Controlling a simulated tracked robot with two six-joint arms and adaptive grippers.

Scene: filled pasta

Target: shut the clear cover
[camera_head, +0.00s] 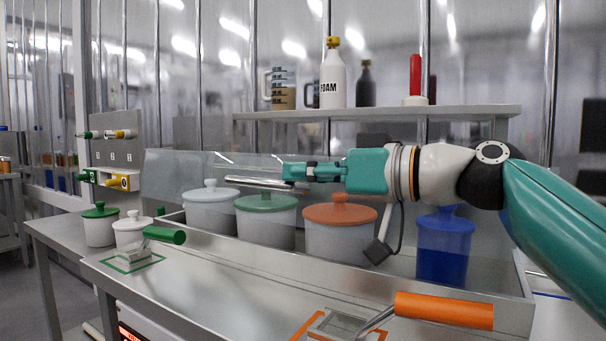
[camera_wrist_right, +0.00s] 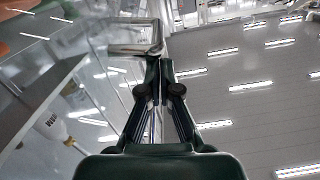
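The clear cover (camera_head: 170,172) is a see-through sheet over the long metal bin in the head view. It looks raised and tilted, with its left end showing above the bin's rim; its full outline is hard to make out. Its metal handle (camera_head: 258,183) lies in front of the lidded pots. My right gripper (camera_head: 290,172) reaches in from the right at the handle's right end. In the right wrist view the fingers (camera_wrist_right: 160,65) are close together on the end of the bent metal handle (camera_wrist_right: 135,48). My left gripper is out of view.
Pots with white, green (camera_head: 266,203), orange (camera_head: 340,213) and blue (camera_head: 442,250) lids stand in the bin. A shelf (camera_head: 380,113) above holds a foam bottle (camera_head: 333,80) and a red-topped item. Green (camera_head: 165,235) and orange (camera_head: 444,310) handled tools lie in front.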

